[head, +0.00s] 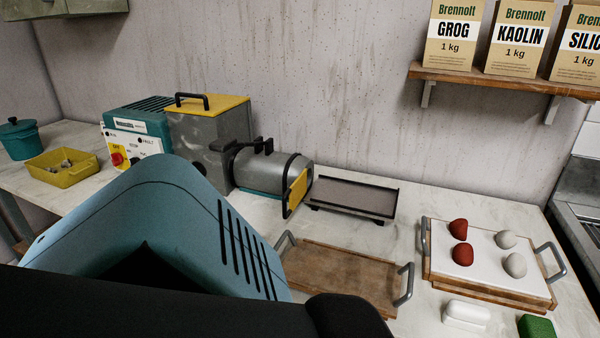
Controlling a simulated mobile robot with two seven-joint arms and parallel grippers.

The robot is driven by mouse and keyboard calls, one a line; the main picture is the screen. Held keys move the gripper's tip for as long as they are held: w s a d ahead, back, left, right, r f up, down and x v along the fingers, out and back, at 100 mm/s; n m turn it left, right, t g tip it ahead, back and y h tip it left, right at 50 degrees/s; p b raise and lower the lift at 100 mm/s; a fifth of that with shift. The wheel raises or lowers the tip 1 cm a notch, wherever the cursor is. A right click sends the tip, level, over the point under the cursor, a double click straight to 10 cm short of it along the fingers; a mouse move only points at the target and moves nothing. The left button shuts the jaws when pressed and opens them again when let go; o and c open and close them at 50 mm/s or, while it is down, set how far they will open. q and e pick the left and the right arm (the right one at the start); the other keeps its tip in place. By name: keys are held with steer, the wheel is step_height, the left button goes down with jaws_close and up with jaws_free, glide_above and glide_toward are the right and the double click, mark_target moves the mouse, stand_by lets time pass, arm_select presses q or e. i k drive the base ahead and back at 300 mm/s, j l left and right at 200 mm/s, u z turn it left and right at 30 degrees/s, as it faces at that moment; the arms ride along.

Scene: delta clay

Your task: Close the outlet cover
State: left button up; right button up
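A grey clay machine has a horizontal barrel (270,172) pointing right, in the middle of the bench. At the barrel's right end is a yellow outlet cover (298,190), seen nearly edge-on, beside a black bar frame (286,196). I cannot tell from this angle whether the cover lies flush on the outlet. Neither of my grippers shows. A large teal and black part of my own body fills the lower left and hides the bench there.
A grey tray (352,198) stands right of the outlet. A wooden tray with handles (345,272) lies in front. Another tray (490,285) holds red and grey lumps. A white block (467,313) and green block (537,326) lie near the front. A yellow bin (62,170) is left.

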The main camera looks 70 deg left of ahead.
mark_target(298, 189)
steer(key=i+l, duration=0.2)
steer(key=l, duration=0.25)
steer(key=u, duration=1.35)
